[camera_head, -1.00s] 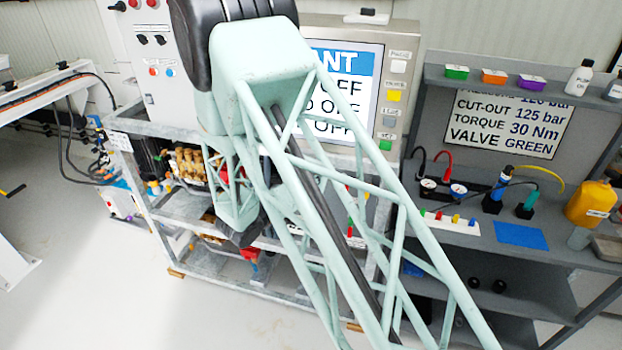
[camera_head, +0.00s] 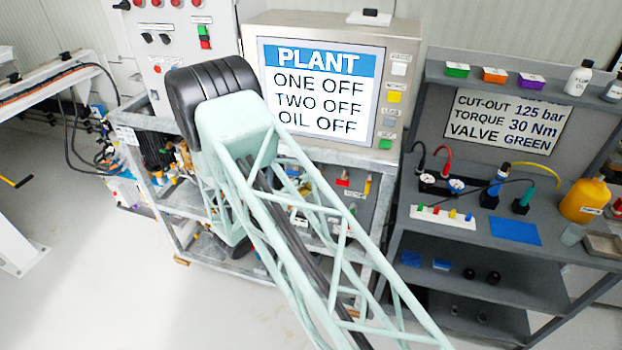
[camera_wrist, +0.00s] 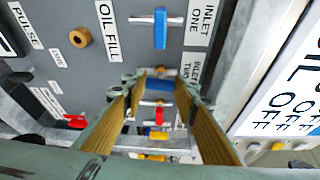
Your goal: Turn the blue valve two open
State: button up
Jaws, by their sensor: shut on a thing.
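In the wrist view, my gripper (camera_wrist: 158,79) reaches to the grey valve panel. Its two tan-padded fingers stand either side of the blue handle of valve two (camera_wrist: 158,85) and are shut on it. The label "INLET TWO" (camera_wrist: 194,72) is partly hidden behind the right finger. The blue handle of inlet one (camera_wrist: 160,28) is above, lying across its pipe. In the head view my arm hides the gripper and the held valve.
A red handle (camera_wrist: 158,113) and a yellow one (camera_wrist: 158,135) sit below between the fingers. Another red handle (camera_wrist: 76,121) is at left. The plant screen (camera_head: 318,92) reads ONE OFF, TWO OFF, OIL OFF. A grey shelf (camera_head: 470,225) stands right.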

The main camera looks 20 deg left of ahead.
jog(key=shift+f+n+t, duration=0.1)
jog(key=shift+n+t, duration=0.2)
jog(key=shift+n, duration=0.2)
jog(key=o, duration=0.8)
jog(key=shift+o, duration=0.2)
jog(key=shift+s+a, duration=0.1)
jog(key=shift+s, duration=0.05)
jog(key=v, duration=1.1)
jog(key=shift+s, duration=0.25)
jog(key=shift+a, duration=0.1)
